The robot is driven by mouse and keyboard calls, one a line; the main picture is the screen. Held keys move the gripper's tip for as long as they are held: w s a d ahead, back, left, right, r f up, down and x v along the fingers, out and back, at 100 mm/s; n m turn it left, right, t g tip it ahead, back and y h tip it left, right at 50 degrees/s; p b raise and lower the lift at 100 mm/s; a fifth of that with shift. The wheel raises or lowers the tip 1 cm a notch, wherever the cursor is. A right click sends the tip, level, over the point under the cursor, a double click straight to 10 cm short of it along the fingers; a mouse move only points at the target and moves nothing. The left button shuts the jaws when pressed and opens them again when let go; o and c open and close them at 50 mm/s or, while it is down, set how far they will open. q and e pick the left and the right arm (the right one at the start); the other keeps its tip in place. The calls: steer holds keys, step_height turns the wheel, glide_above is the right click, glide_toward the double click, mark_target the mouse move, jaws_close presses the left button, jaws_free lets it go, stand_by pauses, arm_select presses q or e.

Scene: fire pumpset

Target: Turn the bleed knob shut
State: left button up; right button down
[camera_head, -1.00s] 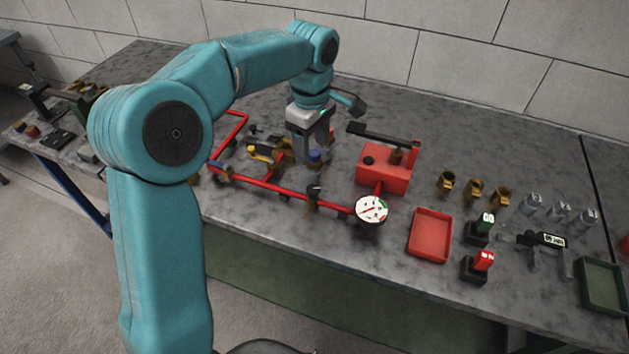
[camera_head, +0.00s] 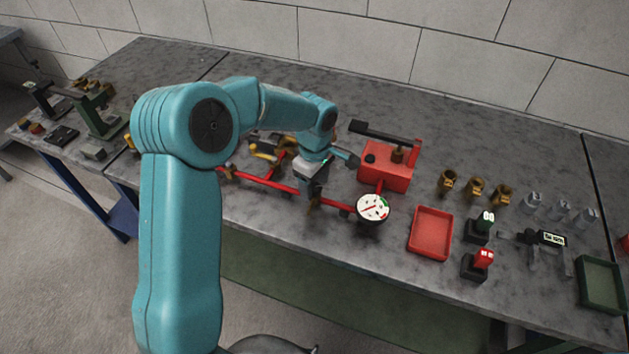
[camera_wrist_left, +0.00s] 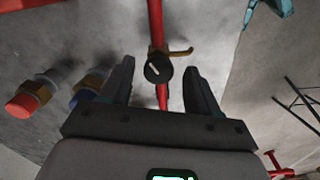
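The black bleed knob (camera_wrist_left: 158,69) with a white mark sits on a red pipe and shows in the left wrist view, with a brass-coloured part behind it. My left gripper (camera_wrist_left: 160,76) is open, with one finger on each side of the knob. A gap shows between the knob and each finger; I cannot tell whether the tips reach down past it. In the head view my left gripper (camera_head: 312,194) points down over the red pipe (camera_head: 270,183) and hides most of the knob. My right gripper is not in view.
A white-faced gauge (camera_head: 372,208) and a red pump box (camera_head: 386,172) stand just right of my left gripper. A red tray (camera_head: 431,233) lies farther right. Capped fittings, one red (camera_wrist_left: 24,104) and one blue (camera_wrist_left: 84,96), are left of the fingers in the wrist view.

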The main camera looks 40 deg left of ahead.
arm_select(q)
steer(key=shift+w, duration=0.1)
steer(key=c, duration=1)
